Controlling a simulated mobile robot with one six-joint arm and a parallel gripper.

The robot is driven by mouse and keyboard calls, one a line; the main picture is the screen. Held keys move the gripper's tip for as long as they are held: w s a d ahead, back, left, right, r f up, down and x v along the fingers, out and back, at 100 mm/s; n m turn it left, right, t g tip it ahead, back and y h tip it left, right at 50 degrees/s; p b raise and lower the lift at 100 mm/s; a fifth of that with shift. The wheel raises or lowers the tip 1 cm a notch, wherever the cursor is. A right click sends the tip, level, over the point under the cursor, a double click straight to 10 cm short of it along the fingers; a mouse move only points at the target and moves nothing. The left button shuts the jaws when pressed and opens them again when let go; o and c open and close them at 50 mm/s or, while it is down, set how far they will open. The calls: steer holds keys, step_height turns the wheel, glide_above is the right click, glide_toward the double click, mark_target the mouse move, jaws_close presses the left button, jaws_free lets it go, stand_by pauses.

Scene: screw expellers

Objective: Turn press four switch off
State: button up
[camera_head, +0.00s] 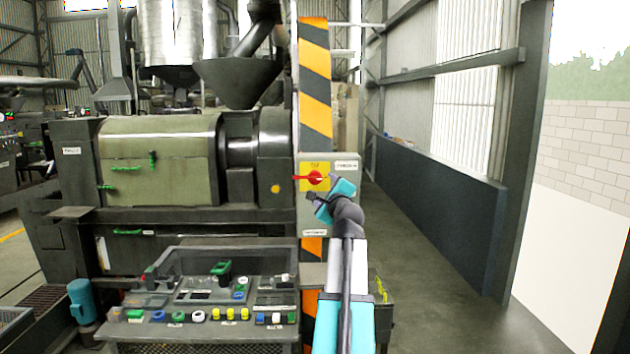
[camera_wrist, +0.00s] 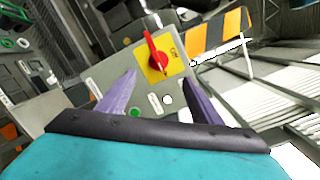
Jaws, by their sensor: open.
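The press switch is a red rotary handle (camera_head: 315,177) on a yellow plate, set on a grey box (camera_head: 342,222) fixed to the striped post. Its handle lies roughly level in the head view. The red handle also shows in the wrist view (camera_wrist: 154,53), ahead of the fingers on its yellow plate (camera_wrist: 172,69). My gripper (camera_head: 318,201) is just below and beside the switch in the head view. In the wrist view its two purple fingers (camera_wrist: 158,92) are spread apart with nothing between them. The fingers appear apart from the handle. The small label text is too blurred to read surely.
A green-covered press (camera_head: 160,165) stands left of the post. A control panel with several buttons (camera_head: 200,315) is in front of it. The yellow-black post (camera_head: 314,70) rises above the box. Clear floor (camera_head: 425,270) runs along the right, beside a dark low wall (camera_head: 440,205).

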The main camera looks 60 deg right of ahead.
mark_target(316, 178)
steer(key=shift+w+d, duration=0.1)
steer(key=shift+d, duration=0.05)
steer(key=shift+p+x, duration=1.4)
steer(key=shift+x, duration=5.35)
steer(key=shift+f, duration=0.1)
steer(key=c, duration=1)
steer(key=shift+a, duration=0.5)
steer(key=shift+c, duration=0.4)
steer(key=shift+d, duration=0.35)
